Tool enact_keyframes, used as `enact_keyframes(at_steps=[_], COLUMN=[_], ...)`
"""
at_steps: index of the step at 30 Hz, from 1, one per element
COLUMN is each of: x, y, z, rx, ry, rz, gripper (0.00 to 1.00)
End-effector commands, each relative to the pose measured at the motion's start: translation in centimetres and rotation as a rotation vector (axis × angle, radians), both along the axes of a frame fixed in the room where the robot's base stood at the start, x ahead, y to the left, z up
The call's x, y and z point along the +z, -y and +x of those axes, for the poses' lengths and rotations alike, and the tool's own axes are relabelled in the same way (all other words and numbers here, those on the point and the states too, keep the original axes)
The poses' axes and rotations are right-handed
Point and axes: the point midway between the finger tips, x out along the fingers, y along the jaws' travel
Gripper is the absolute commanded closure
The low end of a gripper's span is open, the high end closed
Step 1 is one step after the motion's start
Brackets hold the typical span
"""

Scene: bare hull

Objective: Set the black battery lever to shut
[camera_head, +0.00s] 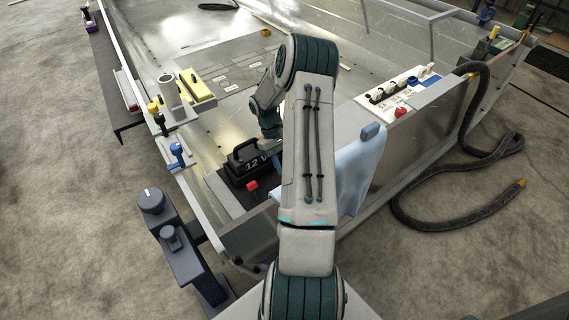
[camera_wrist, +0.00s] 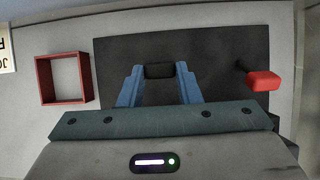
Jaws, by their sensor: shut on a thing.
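In the wrist view, the black battery lever (camera_wrist: 160,71) shows as a small dark block over a dark panel (camera_wrist: 225,50). My gripper (camera_wrist: 159,74) has its two blue fingers closed on the lever, one on each side. The lower part of the lever is hidden or too dark to make out, so I cannot tell its setting. In the head view, my arm hides the lever and most of the gripper.
A red-knobbed lever (camera_wrist: 262,81) stands right of my gripper. A red square frame (camera_wrist: 41,80) lies to the left. A black "12 V" battery (camera_head: 243,158) sits in the hull. A blue cloth (camera_head: 361,168) hangs over the hull's side. A dark hose (camera_head: 440,222) lies on the floor.

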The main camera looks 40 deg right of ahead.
Motion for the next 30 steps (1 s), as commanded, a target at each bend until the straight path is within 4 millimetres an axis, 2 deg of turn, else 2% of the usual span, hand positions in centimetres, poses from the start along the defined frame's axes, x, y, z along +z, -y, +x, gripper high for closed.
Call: enact_keyframes(at_steps=[8, 9, 11, 19, 23, 30], x=[0.0, 0.0, 0.0, 0.0, 0.7, 4.9], y=[0.1, 0.1, 0.1, 0.0, 0.0, 0.1], z=[0.0, 0.0, 0.0, 0.0, 0.4, 2.7], rx=[0.0, 0.0, 0.0, 0.0, 0.0, 0.0], ry=[0.001, 0.001, 0.001, 0.001, 0.002, 0.004], rz=[-0.001, -0.001, -0.001, -0.001, -0.002, -0.005], gripper=[1.0, 0.64, 0.47, 0.47, 0.47, 0.47])
